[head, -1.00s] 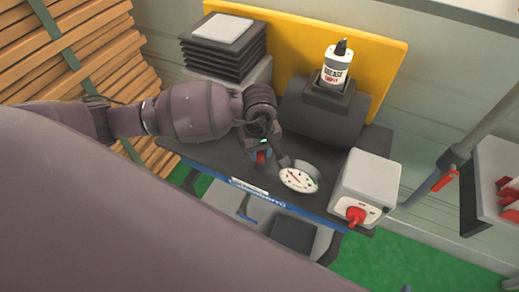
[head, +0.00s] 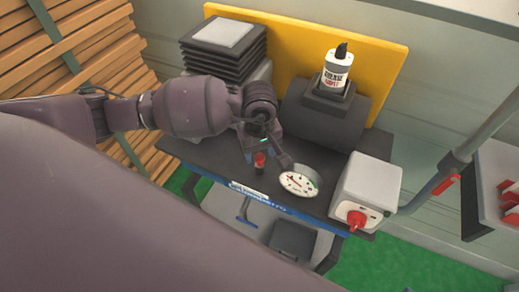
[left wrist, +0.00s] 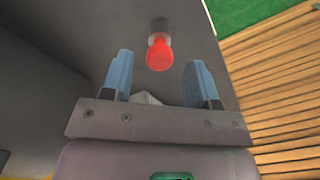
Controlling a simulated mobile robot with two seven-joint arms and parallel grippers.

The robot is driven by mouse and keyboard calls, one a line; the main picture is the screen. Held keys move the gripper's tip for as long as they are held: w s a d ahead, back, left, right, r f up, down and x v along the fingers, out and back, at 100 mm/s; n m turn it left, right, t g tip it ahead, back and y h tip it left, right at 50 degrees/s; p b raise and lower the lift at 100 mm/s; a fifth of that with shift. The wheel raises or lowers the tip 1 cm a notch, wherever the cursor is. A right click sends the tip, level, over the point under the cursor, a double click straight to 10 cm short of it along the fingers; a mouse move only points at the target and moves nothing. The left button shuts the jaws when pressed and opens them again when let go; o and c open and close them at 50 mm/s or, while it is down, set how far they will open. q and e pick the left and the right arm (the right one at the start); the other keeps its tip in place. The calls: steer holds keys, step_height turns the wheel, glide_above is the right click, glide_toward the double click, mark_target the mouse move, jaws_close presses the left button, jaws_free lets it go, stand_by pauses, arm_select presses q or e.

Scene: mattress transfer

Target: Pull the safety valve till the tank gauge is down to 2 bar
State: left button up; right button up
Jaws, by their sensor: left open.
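The safety valve shows as a red knob (head: 260,160) on a dark stem, upright on the dark tank bench top. It also shows in the left wrist view as a red round-ended knob (left wrist: 159,54). My left gripper (head: 262,146) is over the bench just behind the knob. In the left wrist view its two blue fingers (left wrist: 158,70) are apart, with the knob ahead of and between their tips, not gripped. The white tank gauge (head: 298,183) is right of the knob; its red needle points to the upper left, but its figures are too small to read. My right gripper is not in view.
A white box with a red switch (head: 357,219) stands right of the gauge. A grease bottle (head: 336,70) sits on a dark housing behind. Stacked dark trays (head: 222,50) and a yellow board (head: 388,50) bound the back. Wooden slats (head: 70,50) stand left.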

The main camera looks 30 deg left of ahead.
mark_target(260, 156)
arm_select(q)
steer(key=shift+r, duration=0.3)
step_height(260, 156, up, 10)
steer(key=shift+b, duration=0.3)
